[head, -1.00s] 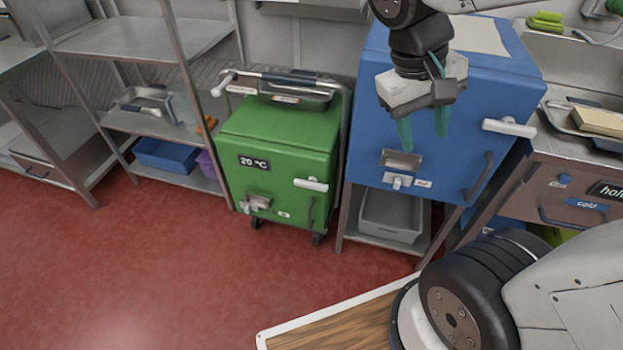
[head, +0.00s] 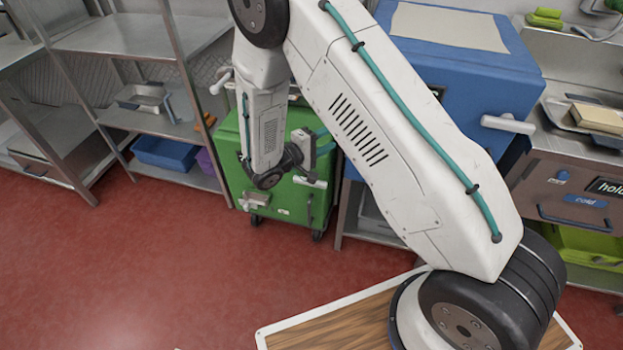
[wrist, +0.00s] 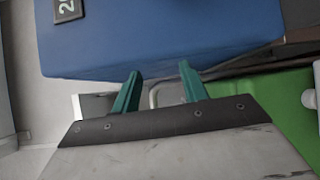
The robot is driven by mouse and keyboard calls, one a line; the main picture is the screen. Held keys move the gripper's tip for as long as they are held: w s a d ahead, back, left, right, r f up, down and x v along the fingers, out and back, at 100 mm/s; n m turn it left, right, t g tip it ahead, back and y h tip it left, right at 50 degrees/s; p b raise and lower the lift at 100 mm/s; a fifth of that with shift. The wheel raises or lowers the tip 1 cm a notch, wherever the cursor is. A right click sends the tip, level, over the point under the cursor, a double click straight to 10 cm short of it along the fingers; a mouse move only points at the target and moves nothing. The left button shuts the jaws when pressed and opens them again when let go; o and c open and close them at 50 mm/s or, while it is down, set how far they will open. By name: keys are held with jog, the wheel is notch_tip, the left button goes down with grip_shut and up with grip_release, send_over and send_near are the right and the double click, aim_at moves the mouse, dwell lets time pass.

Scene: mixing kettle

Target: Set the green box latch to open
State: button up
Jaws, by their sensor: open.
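The green box (head: 283,205) stands on casters between the shelf and the blue box, partly hidden by my arm in the head view. A metal latch fitting (head: 254,201) sits low on its front. A pale lever (head: 312,183) lies roughly level to the right of it. I cannot tell which is the named latch. In the wrist view, part of the green box (wrist: 285,110) shows at the right, with a pale piece (wrist: 309,98) at the edge. My gripper (wrist: 158,78) is open and empty, its teal fingers apart, with the blue box ahead of them.
The blue box (head: 455,70) stands right of the green box and fills the top of the wrist view (wrist: 160,35). A metal shelf (head: 125,45) stands at the left. The red floor (head: 130,270) in front is clear.

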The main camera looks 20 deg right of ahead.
jog(key=w+a+f+n+t+y, duration=0.1)
jog(key=a+f+n+t, duration=0.15)
jog(key=f, duration=0.45)
jog(key=a+f+n+t+y, duration=0.1)
jog(key=a+f+n+t, duration=0.2)
jog(key=f, duration=0.5)
jog(key=n+t+y, duration=0.1)
jog(key=t+y, duration=0.3)
send_near(309, 185)
jog(key=x, duration=0.2)
jog(key=shift+x, duration=3.6)
jog(key=shift+r, duration=0.1)
